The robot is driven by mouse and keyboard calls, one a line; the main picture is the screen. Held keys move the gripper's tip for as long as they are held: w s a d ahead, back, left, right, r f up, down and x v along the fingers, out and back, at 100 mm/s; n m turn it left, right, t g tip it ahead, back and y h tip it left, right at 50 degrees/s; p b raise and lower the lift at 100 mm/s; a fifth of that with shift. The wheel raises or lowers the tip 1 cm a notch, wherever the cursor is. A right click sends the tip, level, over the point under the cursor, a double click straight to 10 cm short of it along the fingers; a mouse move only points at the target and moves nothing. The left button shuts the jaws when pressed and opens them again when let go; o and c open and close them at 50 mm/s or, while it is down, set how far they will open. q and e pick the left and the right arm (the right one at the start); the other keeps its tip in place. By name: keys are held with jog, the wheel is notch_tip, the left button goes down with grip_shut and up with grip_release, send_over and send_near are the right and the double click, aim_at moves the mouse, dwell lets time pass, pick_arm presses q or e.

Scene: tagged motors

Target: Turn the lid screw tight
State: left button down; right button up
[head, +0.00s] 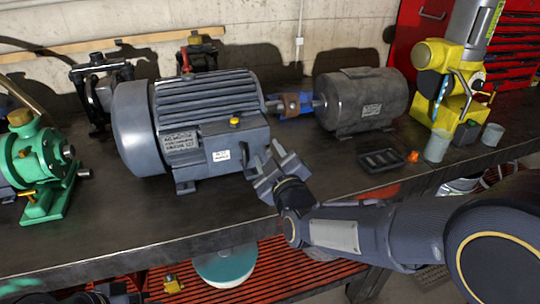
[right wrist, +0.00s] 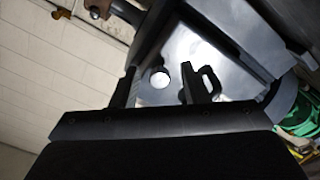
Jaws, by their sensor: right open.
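The large grey motor (head: 205,85) stands on the bench, with a terminal box (head: 235,145) on its near right side. A small round screw head (right wrist: 160,78), pale on one side and dark on the other, shows on a grey face in the right wrist view. My right gripper (head: 268,170) is open at the right end of the box. In the right wrist view, its two fingers (right wrist: 161,88) stand on either side of the screw head, apart from it. The screw is hidden in the head view. My left gripper is not in view.
A smaller dark motor (head: 362,98) stands to the right, near a black tray (head: 380,160) and grey cups (head: 438,145). A green pump (head: 40,165) stands at the left. The bench front is mostly clear. A wall is behind.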

grip_shut()
dwell(0.3)
